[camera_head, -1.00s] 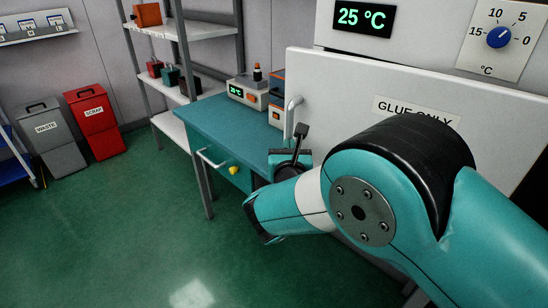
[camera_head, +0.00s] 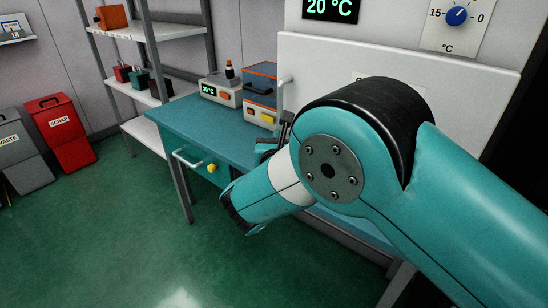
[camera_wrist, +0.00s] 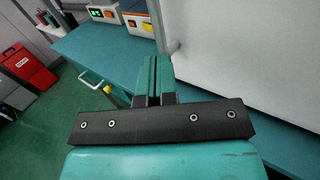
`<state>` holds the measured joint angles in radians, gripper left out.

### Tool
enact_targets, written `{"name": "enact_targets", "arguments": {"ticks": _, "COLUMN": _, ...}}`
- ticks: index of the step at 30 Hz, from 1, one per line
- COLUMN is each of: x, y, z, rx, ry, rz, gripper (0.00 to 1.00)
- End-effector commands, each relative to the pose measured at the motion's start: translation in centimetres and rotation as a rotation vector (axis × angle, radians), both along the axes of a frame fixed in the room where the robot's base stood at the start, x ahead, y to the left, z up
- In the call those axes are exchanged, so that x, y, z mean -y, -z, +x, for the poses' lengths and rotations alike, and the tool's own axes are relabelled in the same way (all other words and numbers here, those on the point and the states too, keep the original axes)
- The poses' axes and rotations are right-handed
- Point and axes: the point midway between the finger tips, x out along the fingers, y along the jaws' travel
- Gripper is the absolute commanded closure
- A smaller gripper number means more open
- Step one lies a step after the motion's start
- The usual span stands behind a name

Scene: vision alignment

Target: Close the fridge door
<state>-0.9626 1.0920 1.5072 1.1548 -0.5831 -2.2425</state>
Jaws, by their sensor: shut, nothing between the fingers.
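The white fridge door (camera_head: 325,68) stands at the right, with its label mostly hidden behind my arm. Its top edge lies close along the fridge body, and I see no clear gap there. The door handle (camera_head: 284,84) is at its left edge; the handle also shows in the wrist view (camera_wrist: 172,47). My gripper (camera_wrist: 153,64) is shut and empty. In the wrist view its fingers are just left of the handle and the door face. In the head view my gripper (camera_head: 272,144) is partly hidden behind my arm, below the handle.
A teal workbench (camera_head: 195,120) with a drawer handle (camera_head: 187,158) stands left of the door. Devices sit on its back. A shelf (camera_head: 170,32) stands behind it. Red (camera_head: 62,132) and grey (camera_head: 20,158) bins are at the left. The green floor in front is clear.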

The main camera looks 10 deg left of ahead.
Motion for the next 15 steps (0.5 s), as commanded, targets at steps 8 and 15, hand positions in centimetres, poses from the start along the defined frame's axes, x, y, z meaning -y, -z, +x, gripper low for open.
{"name": "enact_targets", "arguments": {"ticks": 8, "x": -0.4, "y": 0.2, "z": -5.4, "rx": 0.001, "ry": -0.013, "rz": 0.000, "gripper": 1.00}}
{"name": "enact_targets", "arguments": {"ticks": 15, "x": -0.1, "y": 0.0, "z": -6.5, "rx": 0.001, "ry": -0.009, "rz": 0.001, "gripper": 1.00}}
